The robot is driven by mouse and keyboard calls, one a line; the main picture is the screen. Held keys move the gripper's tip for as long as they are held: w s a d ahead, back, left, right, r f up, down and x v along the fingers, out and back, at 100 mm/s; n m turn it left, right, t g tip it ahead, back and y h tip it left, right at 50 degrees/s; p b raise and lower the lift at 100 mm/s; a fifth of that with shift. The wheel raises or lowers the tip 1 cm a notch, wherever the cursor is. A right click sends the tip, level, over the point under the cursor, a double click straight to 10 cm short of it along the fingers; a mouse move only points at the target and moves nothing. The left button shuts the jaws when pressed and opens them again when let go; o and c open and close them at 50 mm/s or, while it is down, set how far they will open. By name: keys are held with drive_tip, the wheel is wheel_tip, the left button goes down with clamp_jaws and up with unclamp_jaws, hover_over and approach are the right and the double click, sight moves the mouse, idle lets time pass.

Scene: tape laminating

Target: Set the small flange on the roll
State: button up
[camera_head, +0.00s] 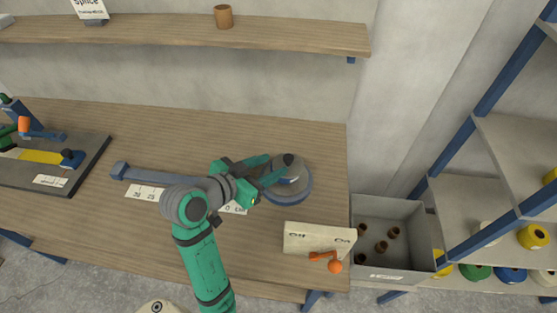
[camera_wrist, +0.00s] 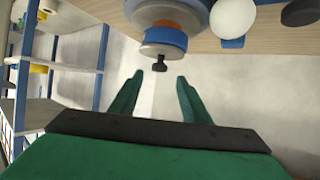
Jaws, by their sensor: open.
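In the head view, a grey round stack (camera_head: 291,180) with a blue base stands on the bench, just right of my gripper (camera_head: 271,168). In the wrist view, my gripper (camera_wrist: 160,76) is open and empty, with its two green fingers apart. Just beyond the fingertips is a small dark knob (camera_wrist: 160,66) on a grey disc, which looks like the small flange (camera_wrist: 158,51). The disc sits against the blue roll (camera_wrist: 165,38), with an orange-brown part and a wider grey disc behind it. I cannot tell whether the small flange is fully seated.
A cream panel with an orange crank (camera_head: 320,240) stands in front of the stack. A grey bin (camera_head: 380,272) with several brown cores is to the right, beside shelving. A blue-grey bar (camera_head: 150,176) and a dark cutting board (camera_head: 95,150) lie left. A shelf (camera_head: 150,30) hangs above.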

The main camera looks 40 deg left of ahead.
drive_tip(key=shift+v, duration=2)
drive_tip(key=shift+w, duration=0.15)
